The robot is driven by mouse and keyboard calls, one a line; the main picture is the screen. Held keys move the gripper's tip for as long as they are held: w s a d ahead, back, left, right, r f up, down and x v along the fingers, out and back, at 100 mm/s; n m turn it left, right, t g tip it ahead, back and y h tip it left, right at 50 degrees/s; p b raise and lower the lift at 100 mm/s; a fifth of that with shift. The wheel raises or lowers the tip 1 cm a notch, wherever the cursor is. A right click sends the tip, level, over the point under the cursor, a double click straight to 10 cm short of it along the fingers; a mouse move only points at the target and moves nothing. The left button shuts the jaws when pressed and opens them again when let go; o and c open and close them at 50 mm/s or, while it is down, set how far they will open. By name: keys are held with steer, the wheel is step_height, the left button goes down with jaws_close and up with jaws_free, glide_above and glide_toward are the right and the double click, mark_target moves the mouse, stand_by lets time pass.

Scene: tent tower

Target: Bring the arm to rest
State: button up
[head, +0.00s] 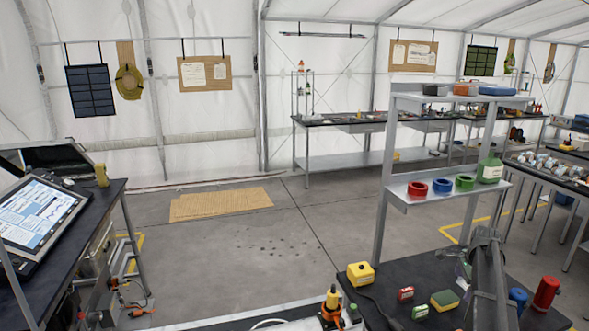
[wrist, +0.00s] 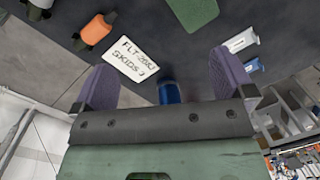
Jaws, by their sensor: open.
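My gripper (wrist: 163,70) shows in the wrist view with its two purple fingers wide apart. I see nothing held between them. A white label card (wrist: 132,58) with printed text lies on the dark surface beyond the fingers. A blue cylinder (wrist: 169,93) shows in the gap, partly hidden by the gripper body. In the head view, a grey arm part stands over the right end of the dark bench (head: 385,268); I cannot make out the fingers there.
On the bench are a yellow box (head: 360,274), a small red item (head: 405,294), a green-and-yellow block (head: 444,299), a blue cylinder (head: 517,299) and a red cylinder (head: 546,292). A shelf (head: 425,202) with colored rings stands behind.

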steer(key=s+a+n, duration=0.7)
steer(key=a, duration=0.6)
steer(key=s+a+n, duration=0.7)
steer(key=a, duration=0.7)
steer(key=s+a+n+g, duration=0.1)
steer(key=s+a+n, duration=0.6)
steer(key=a, duration=0.6)
steer(key=shift+a, duration=0.4)
